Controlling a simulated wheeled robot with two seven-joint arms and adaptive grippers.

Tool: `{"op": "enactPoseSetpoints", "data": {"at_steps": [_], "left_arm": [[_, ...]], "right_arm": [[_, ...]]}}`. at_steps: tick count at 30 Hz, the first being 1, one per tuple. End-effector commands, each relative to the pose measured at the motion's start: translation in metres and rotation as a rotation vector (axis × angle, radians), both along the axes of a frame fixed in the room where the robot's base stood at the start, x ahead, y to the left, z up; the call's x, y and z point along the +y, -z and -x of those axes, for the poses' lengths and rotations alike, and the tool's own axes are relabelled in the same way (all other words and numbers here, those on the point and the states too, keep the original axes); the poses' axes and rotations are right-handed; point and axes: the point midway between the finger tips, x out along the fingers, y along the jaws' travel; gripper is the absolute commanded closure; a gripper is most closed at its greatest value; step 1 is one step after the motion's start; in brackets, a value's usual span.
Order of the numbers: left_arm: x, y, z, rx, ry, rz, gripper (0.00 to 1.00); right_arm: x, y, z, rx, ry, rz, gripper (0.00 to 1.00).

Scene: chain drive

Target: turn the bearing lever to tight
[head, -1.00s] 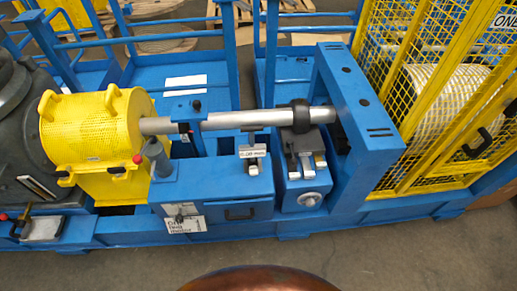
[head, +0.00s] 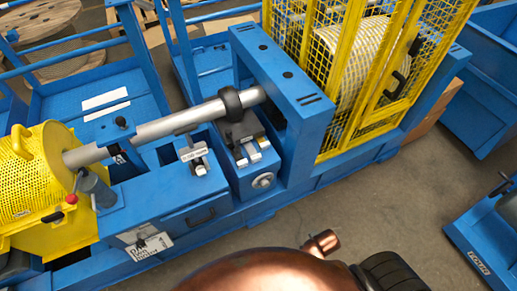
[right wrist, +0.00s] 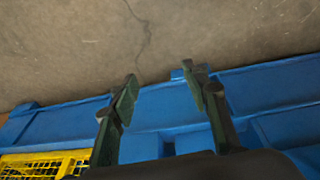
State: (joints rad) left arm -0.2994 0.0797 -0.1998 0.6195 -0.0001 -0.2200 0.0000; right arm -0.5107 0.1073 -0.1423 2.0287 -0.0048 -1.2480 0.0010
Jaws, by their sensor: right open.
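A grey shaft (head: 150,130) runs from the yellow perforated guard to a black ring (head: 230,103) by the blue frame. Below the ring is a blue housing (head: 264,181) with small light-coloured levers (head: 246,154) on its top and a round silver knob (head: 264,180) on its front. Another small lever (head: 200,165) with a white label (head: 193,152) is left of it. Which one is the bearing lever, and its setting, I cannot tell. My right gripper (right wrist: 162,90) is open and empty above the floor and a blue base edge. My left gripper is not in view.
The yellow perforated guard (head: 30,185) is at left. A yellow mesh cage (head: 340,85) around a reel stands behind the blue frame (head: 300,115). A blue cart (head: 490,245) is at right. Concrete floor (head: 390,215) is open in front of the machine.

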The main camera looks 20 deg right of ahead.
Motion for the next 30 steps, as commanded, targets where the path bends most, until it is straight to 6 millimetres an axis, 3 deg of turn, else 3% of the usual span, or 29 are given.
{"op": "enactPoseSetpoints", "data": {"at_steps": [8, 12, 22, 26, 30], "left_arm": [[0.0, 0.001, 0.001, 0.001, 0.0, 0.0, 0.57], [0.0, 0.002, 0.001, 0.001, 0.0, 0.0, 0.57], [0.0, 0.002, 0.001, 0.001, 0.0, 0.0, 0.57], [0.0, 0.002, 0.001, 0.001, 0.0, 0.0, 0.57], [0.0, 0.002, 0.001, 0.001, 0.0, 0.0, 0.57]], "right_arm": [[-0.005, -0.077, -0.025, -0.093, 0.014, 0.018, 0.57], [-0.007, -0.112, -0.071, -0.238, 0.019, 0.042, 0.57], [-0.001, -0.135, -0.175, -0.548, -0.004, 0.068, 0.57], [0.009, -0.145, -0.221, -0.687, -0.033, 0.07, 0.57], [0.032, -0.164, -0.28, -0.884, -0.093, 0.058, 0.57]]}}
